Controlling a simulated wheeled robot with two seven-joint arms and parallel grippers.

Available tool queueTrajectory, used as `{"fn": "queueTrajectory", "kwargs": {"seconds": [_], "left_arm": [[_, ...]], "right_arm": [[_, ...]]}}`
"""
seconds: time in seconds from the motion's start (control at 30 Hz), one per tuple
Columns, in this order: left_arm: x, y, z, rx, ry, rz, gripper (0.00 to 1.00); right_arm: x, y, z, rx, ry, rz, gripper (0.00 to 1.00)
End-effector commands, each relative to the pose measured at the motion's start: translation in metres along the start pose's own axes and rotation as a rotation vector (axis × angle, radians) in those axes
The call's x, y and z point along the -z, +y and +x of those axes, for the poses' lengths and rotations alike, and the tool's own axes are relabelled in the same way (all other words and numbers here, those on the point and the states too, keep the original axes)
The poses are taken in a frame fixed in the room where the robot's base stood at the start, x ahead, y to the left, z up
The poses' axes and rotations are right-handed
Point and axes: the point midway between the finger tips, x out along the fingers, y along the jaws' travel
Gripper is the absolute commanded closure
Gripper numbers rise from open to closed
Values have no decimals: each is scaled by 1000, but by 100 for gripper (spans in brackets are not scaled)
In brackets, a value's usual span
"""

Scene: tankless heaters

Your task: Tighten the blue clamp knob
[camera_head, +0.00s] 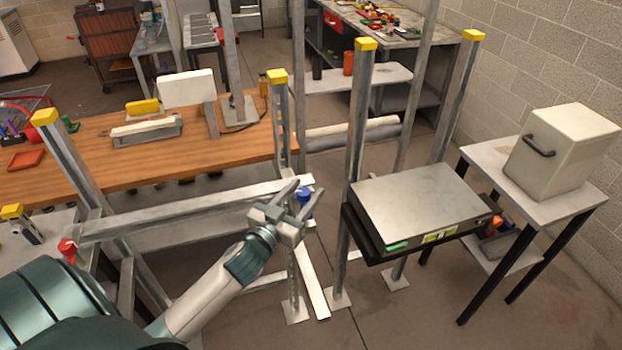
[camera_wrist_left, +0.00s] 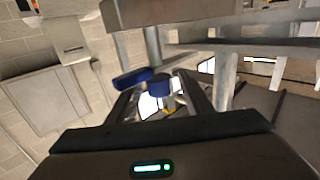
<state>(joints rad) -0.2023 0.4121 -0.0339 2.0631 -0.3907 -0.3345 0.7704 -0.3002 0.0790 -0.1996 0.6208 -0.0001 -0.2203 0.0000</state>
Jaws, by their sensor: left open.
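The blue clamp knob (camera_head: 305,200) sits at the right end of a horizontal grey metal bar in the head view. My left gripper (camera_head: 291,198) is open right at the knob, its fingers pointing up and right. In the left wrist view the blue knob (camera_wrist_left: 158,86) shows between the tips of the two dark fingers of my left gripper (camera_wrist_left: 160,103), with a blue handle part (camera_wrist_left: 132,78) reaching to the left. I cannot tell whether the fingers touch it. My right gripper is not in view.
A red knob (camera_head: 67,248) is at the bar's left end. A wooden workbench (camera_head: 230,148) stands behind the bar. Upright grey posts with yellow caps (camera_head: 365,44) stand around. A grey metal box (camera_head: 425,205) on a black frame is close on the right, and a cream box (camera_head: 570,150) stands farther right.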

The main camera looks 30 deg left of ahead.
Motion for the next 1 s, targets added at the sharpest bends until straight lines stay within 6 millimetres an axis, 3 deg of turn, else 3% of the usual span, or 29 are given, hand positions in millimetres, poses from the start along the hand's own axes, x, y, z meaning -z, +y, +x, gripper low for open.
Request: {"fn": "queueTrajectory", "kwargs": {"seconds": [0.1,0.3,0.67,0.87,1.0], "left_arm": [[2,0,17,1,0,1,54],[1,0,32,0,0,-1,54],[0,0,35,0,0,0,54],[0,0,35,0,0,0,95],[0,0,35,-1,0,0,95]], "right_arm": [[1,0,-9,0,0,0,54],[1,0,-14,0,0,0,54],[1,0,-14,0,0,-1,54],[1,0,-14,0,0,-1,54],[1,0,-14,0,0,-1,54]]}}
